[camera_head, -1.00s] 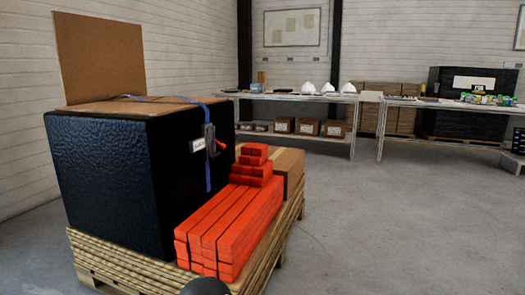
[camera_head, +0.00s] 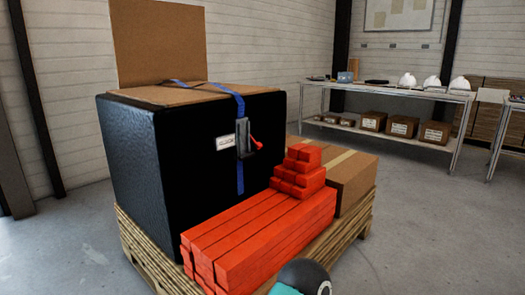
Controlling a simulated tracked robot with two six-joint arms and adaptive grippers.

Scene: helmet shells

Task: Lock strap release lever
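A blue strap (camera_head: 240,178) runs over the top of a large black crate (camera_head: 165,165) and down its front side. A dark grey buckle (camera_head: 243,139) sits on the strap, high on that side. The release lever with its red handle (camera_head: 257,145) sticks out to the right of the buckle, away from the crate face. I cannot tell its latch state. Neither gripper is in view. A dark rounded part with teal beside it, at the bottom edge, seems to be part of my arm, and nothing of mine touches the lever.
The crate stands on a wooden pallet (camera_head: 139,250). Orange-red bars (camera_head: 262,240) lie stacked in front of it, and a cardboard box (camera_head: 350,180) sits to the right. A metal table (camera_head: 385,92) with white helmets (camera_head: 432,83) stands behind. Open floor (camera_head: 440,235) lies to the right.

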